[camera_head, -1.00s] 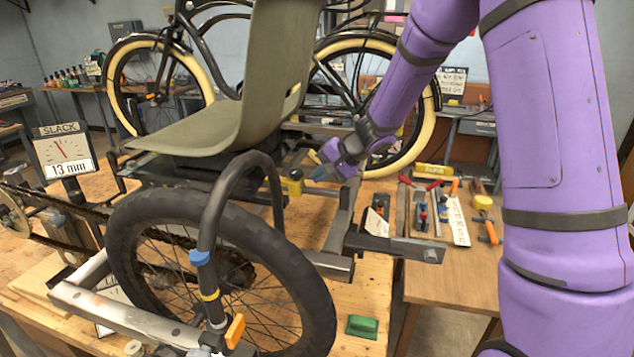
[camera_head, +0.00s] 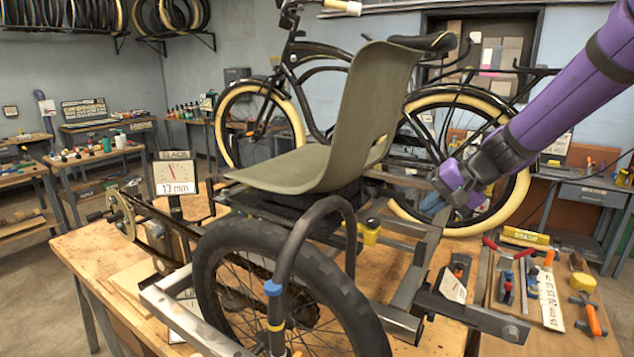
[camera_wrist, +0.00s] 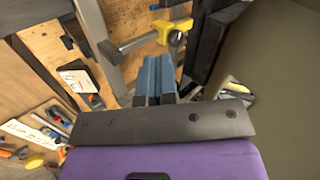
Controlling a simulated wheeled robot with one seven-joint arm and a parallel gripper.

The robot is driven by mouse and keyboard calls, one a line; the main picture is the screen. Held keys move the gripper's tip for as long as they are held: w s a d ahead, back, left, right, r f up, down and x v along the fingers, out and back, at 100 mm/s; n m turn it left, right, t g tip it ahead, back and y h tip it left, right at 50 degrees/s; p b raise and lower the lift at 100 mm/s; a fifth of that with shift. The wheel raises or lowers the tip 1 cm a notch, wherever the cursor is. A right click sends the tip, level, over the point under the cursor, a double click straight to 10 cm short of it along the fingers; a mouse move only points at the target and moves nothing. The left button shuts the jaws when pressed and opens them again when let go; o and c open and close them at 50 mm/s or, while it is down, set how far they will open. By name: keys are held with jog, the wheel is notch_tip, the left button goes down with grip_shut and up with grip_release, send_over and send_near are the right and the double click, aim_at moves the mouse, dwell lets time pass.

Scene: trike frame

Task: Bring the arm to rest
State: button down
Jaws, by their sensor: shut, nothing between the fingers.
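My gripper (camera_head: 434,204) hangs at the end of my purple arm, behind and right of the olive seat (camera_head: 337,140), above the trike frame (camera_head: 408,285). In the wrist view my gripper (camera_wrist: 155,62) shows its blue fingers side by side, closed and empty. A yellow clamp-like part (camera_wrist: 172,32) on the frame lies just beyond the fingertips in that view. It also shows in the head view as a yellow block (camera_head: 370,232) left of the gripper. I cannot tell the exact gap between fingers and frame.
The black trike wheel (camera_head: 340,300) and hoop stand in front. A slack gauge (camera_head: 174,176) reads 13 mm at left. A tool tray (camera_head: 540,300) lies at right. A bicycle (camera_head: 300,70) stands behind. The seat's edge fills the wrist view's right side.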

jog(key=s+d+r+n+h, duration=0.1)
jog(key=s+d+r+h, duration=0.1)
jog(key=s, duration=0.7)
jog(key=s+d+r+n+h, duration=0.2)
jog(key=s+r, duration=0.1)
jog(key=s, duration=0.7)
jog(key=s+d+r+n+h, duration=0.1)
jog(key=s+d+r+h, duration=0.1)
jog(key=s, duration=0.7)
jog(key=shift+s+r+n+t+h, duration=0.3)
jog(key=shift+r+t+h, duration=0.1)
jog(key=shift+h, duration=0.2)
